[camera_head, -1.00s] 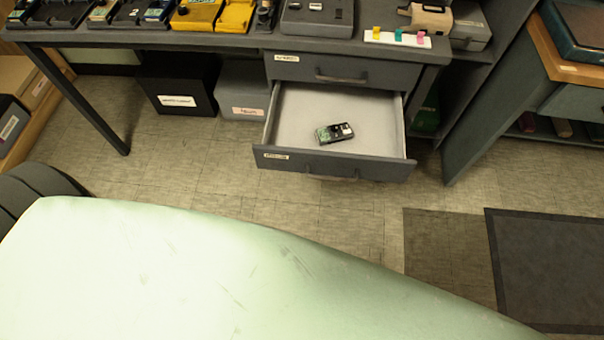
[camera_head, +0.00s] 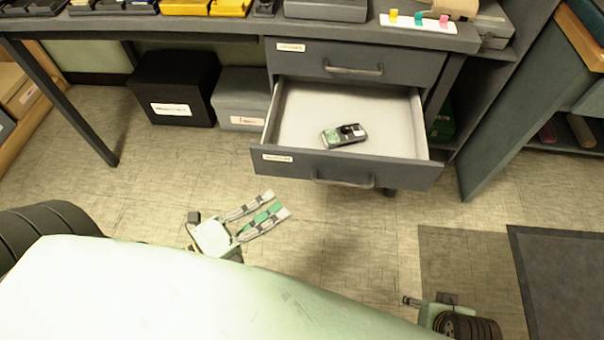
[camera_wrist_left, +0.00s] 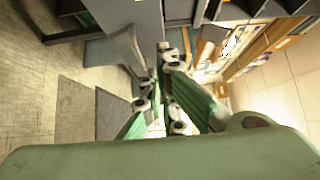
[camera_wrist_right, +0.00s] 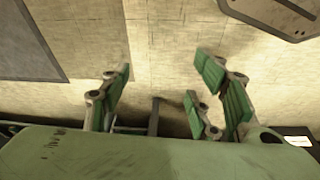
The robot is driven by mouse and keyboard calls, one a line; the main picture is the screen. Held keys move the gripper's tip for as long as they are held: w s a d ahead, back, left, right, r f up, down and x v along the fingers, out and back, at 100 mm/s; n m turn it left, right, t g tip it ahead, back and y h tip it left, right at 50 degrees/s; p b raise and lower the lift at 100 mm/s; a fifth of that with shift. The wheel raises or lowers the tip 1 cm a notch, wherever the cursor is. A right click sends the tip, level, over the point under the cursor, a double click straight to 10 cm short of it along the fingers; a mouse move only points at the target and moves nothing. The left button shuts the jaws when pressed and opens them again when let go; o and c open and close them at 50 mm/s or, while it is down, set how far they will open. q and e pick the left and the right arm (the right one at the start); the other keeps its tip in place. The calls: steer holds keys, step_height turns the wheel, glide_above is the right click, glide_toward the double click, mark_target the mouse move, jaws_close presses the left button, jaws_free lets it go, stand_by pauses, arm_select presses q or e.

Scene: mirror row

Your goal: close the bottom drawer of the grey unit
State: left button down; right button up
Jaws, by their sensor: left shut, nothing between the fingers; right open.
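The bottom drawer (camera_head: 405,174) of the grey unit (camera_head: 410,65) is pulled well out in the head view, with a bar handle (camera_head: 343,182) on its front. A small black and green device (camera_head: 344,135) lies inside it. My left gripper (camera_head: 279,203) is shut and empty, in front of and below the drawer front, apart from it. It also shows in the left wrist view (camera_wrist_left: 166,48). My right gripper (camera_wrist_right: 160,65) is open and empty over the floor in the right wrist view. Only part of it shows at the lower right of the head view.
The top drawer (camera_head: 310,62) is closed. A black box (camera_head: 175,85) and a grey box (camera_head: 240,95) stand under the desk to the left. A dark mat (camera_head: 565,270) lies at the right. Open floor lies before the drawer.

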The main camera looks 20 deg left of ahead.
arm_select(q)
steer(key=w+d, duration=0.2)
steer(key=w, duration=0.8)
steer(key=shift+w+d, duration=0.35)
steer(key=shift+w, duration=0.05)
arm_select(e)
steer(key=shift+r, duration=0.7)
arm_select(q)
steer(key=shift+w, duration=0.1)
